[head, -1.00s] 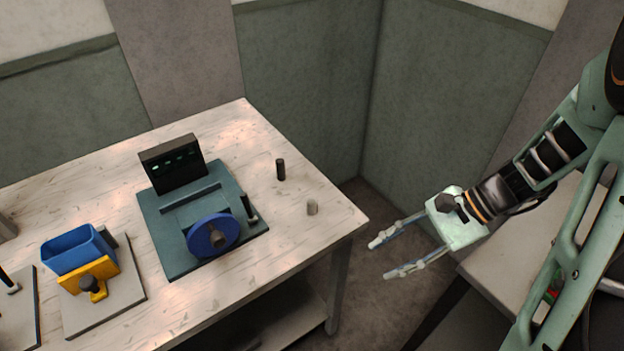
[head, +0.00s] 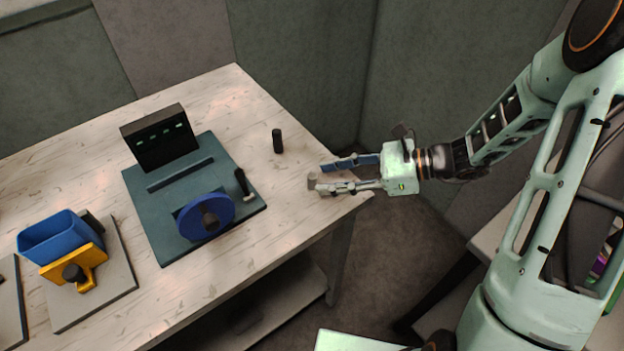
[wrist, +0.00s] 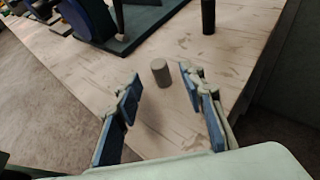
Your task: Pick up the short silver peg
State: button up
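The short silver peg (head: 313,181) stands upright on the wooden table near its right corner. In the wrist view the short silver peg (wrist: 161,73) stands just beyond my fingertips, roughly between their lines. My gripper (head: 320,178) is open and empty, reaching in from the right over the table corner. In the wrist view its two blue-padded fingers (wrist: 160,75) are spread apart. In the head view one fingertip overlaps the peg's lower edge; I cannot tell whether they touch.
A taller black peg (head: 278,141) stands behind the silver one. A teal fixture base (head: 150,215) with a blue wheel (head: 206,216) and dark panel (head: 160,139) sits to the left. A blue bin (head: 60,238) stands further left. The table's (head: 260,102) right edge is close.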

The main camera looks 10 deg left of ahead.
aim_at(312, 180)
jog(key=x, duration=0.4)
jog(key=shift+a+f, duration=0.2)
jog(key=shift+a, duration=0.15)
grip_shut()
